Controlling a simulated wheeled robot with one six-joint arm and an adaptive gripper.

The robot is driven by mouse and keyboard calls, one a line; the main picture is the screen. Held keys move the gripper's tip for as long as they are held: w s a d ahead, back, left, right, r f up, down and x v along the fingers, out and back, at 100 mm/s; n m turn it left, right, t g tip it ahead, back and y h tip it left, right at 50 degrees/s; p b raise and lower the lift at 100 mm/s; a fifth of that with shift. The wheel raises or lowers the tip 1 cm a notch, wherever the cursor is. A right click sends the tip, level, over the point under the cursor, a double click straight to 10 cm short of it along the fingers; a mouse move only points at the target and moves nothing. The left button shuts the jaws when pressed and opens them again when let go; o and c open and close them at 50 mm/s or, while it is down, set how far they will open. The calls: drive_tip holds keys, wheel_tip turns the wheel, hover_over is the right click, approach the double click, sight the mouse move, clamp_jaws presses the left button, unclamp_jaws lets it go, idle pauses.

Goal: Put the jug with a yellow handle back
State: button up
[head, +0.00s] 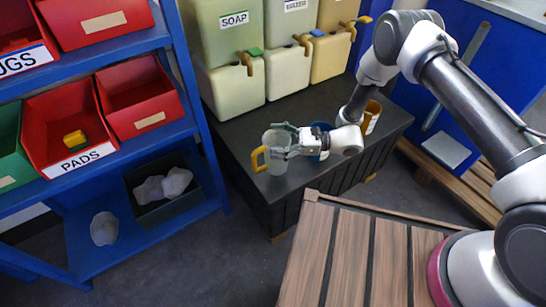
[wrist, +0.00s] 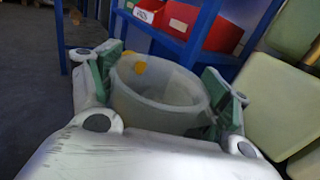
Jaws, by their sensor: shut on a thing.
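The translucent jug (head: 277,163) with a yellow handle (head: 259,159) is upright at the left part of the dark slatted stand (head: 245,128). My gripper (head: 285,140) reaches in from the right and is shut around the jug's body, with the handle facing left, away from the wrist. In the wrist view the jug (wrist: 160,98) sits between the two green finger pads, its open rim up and its yellow handle at the far side. I cannot tell whether its base touches the stand.
A blue-marked jug (head: 321,143) and a jug with an orange-yellow part (head: 371,117) stand right of the gripper. Behind are several tapped containers, one labelled SOAP (head: 233,20). A blue shelf (head: 200,125) with red bins is at left. A wooden slatted top (head: 345,250) lies in front.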

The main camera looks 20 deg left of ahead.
drive_tip(key=shift+f, duration=2.65)
drive_tip(key=o, duration=1.2)
drive_tip(key=shift+o, duration=0.2)
drive_tip(key=shift+d, duration=0.1)
drive_tip(key=v, duration=0.7)
drive_tip(key=shift+w+d, duration=0.1)
drive_tip(key=shift+d, duration=0.05)
